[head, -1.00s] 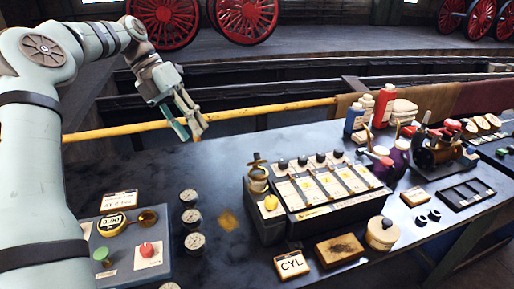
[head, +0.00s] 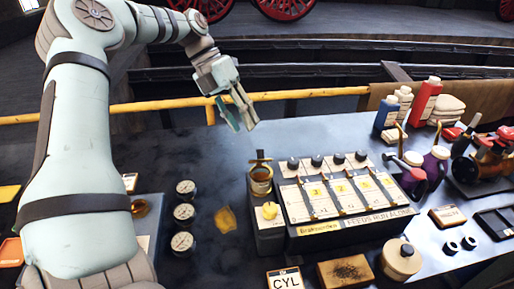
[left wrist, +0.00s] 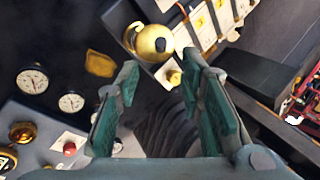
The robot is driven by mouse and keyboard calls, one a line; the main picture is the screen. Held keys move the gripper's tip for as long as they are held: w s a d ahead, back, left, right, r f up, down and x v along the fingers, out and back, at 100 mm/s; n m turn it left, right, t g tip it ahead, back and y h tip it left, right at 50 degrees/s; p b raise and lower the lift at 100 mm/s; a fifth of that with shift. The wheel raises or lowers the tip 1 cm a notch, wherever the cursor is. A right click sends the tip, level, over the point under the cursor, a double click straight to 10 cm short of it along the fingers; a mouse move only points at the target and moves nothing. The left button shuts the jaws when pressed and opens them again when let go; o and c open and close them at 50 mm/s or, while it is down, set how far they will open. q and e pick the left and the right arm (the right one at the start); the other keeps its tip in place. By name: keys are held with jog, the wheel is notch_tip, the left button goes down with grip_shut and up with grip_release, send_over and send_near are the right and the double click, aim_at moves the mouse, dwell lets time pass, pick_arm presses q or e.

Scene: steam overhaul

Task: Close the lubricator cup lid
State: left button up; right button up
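The brass lubricator cup (head: 261,182) stands at the back left corner of the lubricator box (head: 345,231). A thin brass part, seemingly its raised lid (head: 259,160), stands above the cup; its exact angle is hard to tell. In the left wrist view the cup's rounded brass top (left wrist: 152,41) with a dark knob lies beyond the fingertips. My left gripper (head: 240,118) is open and empty, in the air above and behind the cup, not touching it. It also shows in the left wrist view (left wrist: 160,68) with its fingers apart. My right gripper is not in view.
A yellow knob (head: 269,211) sits just in front of the cup. Several gauges (head: 184,214) stand to the left. A round tan pot (head: 401,262) and a CYL card (head: 285,280) lie in front. Bottles (head: 425,102) stand back right. A yellow rail (head: 290,95) runs behind.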

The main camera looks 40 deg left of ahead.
aim_at(260, 157)
pick_arm(q)
jog(key=x, duration=0.5)
jog(key=w+x, duration=0.1)
jog(key=x, duration=0.2)
jog(key=shift+a+f, duration=0.1)
jog(key=shift+s, duration=0.3)
jog(key=shift+w, duration=0.1)
grip_shut()
